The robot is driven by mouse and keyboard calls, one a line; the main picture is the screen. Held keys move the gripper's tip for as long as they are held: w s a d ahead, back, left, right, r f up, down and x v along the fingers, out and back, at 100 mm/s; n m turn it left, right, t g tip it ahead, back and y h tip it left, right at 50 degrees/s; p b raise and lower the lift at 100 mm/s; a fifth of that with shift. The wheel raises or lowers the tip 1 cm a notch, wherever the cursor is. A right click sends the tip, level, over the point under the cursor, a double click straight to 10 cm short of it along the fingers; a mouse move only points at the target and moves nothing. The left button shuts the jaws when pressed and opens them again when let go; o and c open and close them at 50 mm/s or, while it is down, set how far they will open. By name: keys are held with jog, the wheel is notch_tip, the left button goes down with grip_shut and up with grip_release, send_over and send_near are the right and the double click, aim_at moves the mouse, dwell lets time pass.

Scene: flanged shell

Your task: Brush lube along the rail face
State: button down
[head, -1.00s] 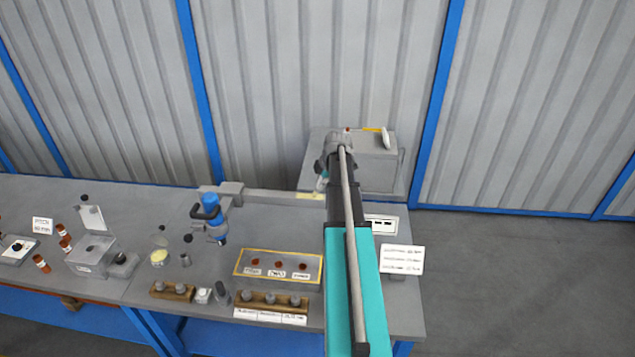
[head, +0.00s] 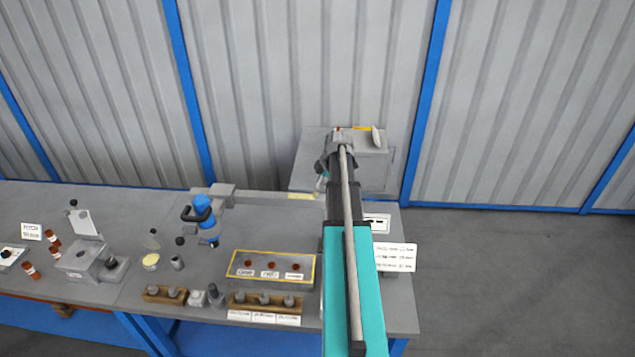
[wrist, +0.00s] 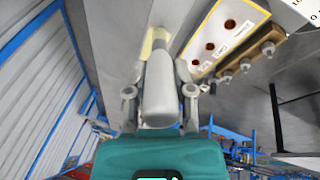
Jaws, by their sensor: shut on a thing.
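The rail is a long grey bar (head: 262,196) along the back of the bench, with a pale yellow patch near its right end (head: 300,196). My gripper (head: 320,184) is just right of that patch and partly hidden by my arm. In the wrist view, my gripper (wrist: 160,92) is shut on a pale grey, rounded handle (wrist: 160,75), which I take to be the brush. A pale yellow strip (wrist: 152,40) lies just beyond the handle. I cannot tell whether it is bristle or rail, or whether they touch.
A yellow-edged tray (head: 270,283) with red-brown holes sits in front of the rail. A blue-topped device (head: 206,215) stands at the rail's left end. A grey box (head: 372,165) stands behind the gripper. Wooden blocks with pegs (head: 262,300) line the front edge.

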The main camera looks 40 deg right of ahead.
jog(key=shift+r, duration=0.1)
dwell(0.3)
notch_tip(320, 180, up, 6)
jog(key=p, duration=0.6)
dwell(0.5)
jog(key=shift+r+p, duration=1.45)
jog(key=shift+p, duration=0.05)
jog(key=shift+s+f, duration=0.1)
jog(key=shift+f, duration=0.05)
